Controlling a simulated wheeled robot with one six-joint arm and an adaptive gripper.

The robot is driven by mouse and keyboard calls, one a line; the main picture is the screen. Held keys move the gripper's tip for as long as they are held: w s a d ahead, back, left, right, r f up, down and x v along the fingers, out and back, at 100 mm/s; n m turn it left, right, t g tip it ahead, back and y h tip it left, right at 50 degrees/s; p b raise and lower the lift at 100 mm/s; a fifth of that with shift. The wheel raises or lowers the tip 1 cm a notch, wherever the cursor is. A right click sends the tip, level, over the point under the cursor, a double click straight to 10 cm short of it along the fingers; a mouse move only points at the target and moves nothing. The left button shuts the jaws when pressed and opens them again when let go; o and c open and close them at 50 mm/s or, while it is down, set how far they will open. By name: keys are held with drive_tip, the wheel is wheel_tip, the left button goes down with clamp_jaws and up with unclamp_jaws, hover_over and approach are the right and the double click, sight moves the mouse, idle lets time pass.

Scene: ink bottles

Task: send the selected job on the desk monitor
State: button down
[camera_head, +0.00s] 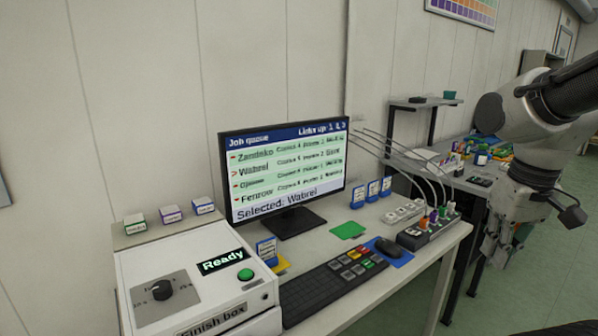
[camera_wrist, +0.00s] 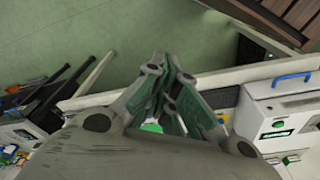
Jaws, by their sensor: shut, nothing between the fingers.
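The desk monitor (camera_head: 290,205) stands upright on the desk in the head view. Its screen shows a "Job queue" list with several rows. A red arrow marks the Wabrel row, and the bottom line reads "Selected: Wabrel". A dark keyboard (camera_head: 318,293) lies in front of it, with a block of grey and coloured keys (camera_head: 360,265) at its right end. A mouse (camera_head: 388,247) sits to the right. My gripper (camera_head: 490,258) is at the right, beyond the desk's right edge and apart from everything. In the wrist view its fingers (camera_wrist: 160,62) are together and empty.
A white box (camera_head: 195,270) labelled "Finish box" has a dial, a "Ready" display and a green button (camera_head: 245,274). A power strip (camera_head: 425,233) with cables sits at the desk's right end. Small labelled cards (camera_head: 372,190) stand behind. A cluttered side bench (camera_head: 470,180) is behind my arm.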

drive_tip(key=r+t, duration=0.1)
drive_tip(key=s+d+r+t, duration=0.1)
drive_tip(key=r, duration=0.1)
drive_tip(key=s+d+r+m+t, duration=0.1)
drive_tip(key=r, duration=0.1)
drive_tip(key=shift+r, duration=0.1)
